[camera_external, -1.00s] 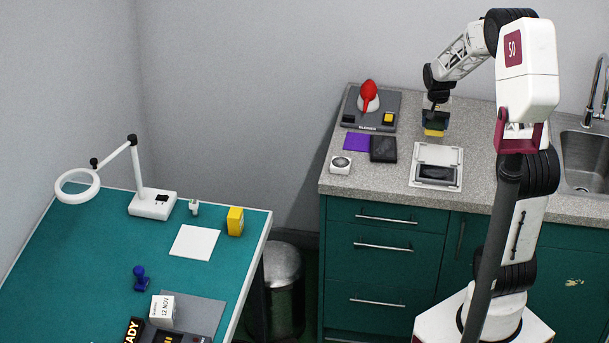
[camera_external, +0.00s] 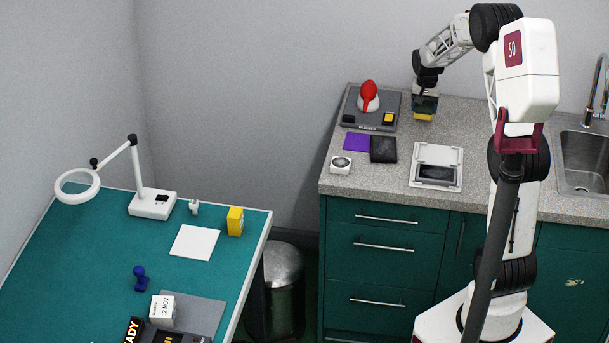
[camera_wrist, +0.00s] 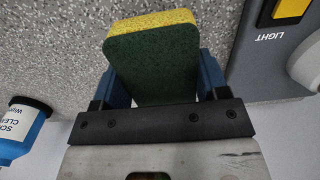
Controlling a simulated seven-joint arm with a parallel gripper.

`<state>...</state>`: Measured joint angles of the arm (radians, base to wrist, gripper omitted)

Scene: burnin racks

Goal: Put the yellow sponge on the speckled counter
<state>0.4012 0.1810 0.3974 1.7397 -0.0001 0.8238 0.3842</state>
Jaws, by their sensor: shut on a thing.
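The yellow sponge (camera_wrist: 152,62) has a dark green scouring face and fills the middle of the wrist view. My gripper (camera_wrist: 155,85) is shut on it, with a blue finger at each side. In the outside view the sponge (camera_external: 424,116) hangs under my gripper (camera_external: 425,100), its yellow part lowest, just right of the grey device. The speckled counter (camera_external: 385,183) lies below it. I cannot tell whether the sponge touches the counter or is a little above it.
A grey device (camera_external: 377,96) with a red knob and yellow button stands close left of my gripper. A purple card (camera_external: 357,142), black pad (camera_external: 383,149), white box (camera_external: 341,164) and lidded tray (camera_external: 437,166) lie nearer.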

